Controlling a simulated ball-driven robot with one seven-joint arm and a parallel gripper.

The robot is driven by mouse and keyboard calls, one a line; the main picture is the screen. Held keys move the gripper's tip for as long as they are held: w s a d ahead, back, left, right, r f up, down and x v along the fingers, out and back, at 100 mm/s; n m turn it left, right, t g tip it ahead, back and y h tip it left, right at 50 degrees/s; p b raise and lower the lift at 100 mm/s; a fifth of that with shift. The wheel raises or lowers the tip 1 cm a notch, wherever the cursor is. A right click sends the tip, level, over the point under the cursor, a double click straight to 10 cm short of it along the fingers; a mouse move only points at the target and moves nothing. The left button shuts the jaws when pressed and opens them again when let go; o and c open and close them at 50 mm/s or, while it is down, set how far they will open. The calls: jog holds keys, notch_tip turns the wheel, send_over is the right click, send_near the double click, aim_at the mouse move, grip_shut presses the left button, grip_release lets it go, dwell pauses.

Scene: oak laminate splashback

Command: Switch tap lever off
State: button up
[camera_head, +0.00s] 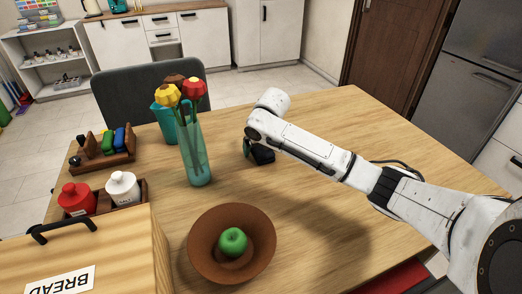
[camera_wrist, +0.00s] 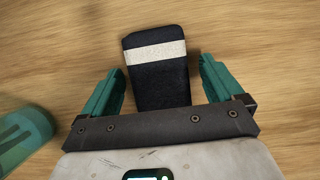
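No tap or tap lever shows in either view. My gripper (camera_wrist: 160,70) points down over the wooden table, its two teal fingers spread apart. Between them lies a dark navy, flat, rounded item with a white band (camera_wrist: 156,88); faint lettering on the band is too blurred to read. Gaps show between the item and both fingers, so it is not gripped. In the head view my gripper (camera_head: 257,152) is low over the table, right of the teal vase, mostly hidden by my arm.
The teal vase (camera_head: 196,158) with flowers stands close left of my gripper. A brown bowl (camera_head: 205,250) holds a green apple (camera_head: 233,241). A bread box (camera_head: 100,250), red and white jars (camera_head: 122,187) and a wooden rack (camera_head: 120,160) fill the left. The table's far right is clear.

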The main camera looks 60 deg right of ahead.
jog(key=c, duration=1.1)
jog(key=shift+o, duration=0.2)
jog(key=shift+r, duration=0.1)
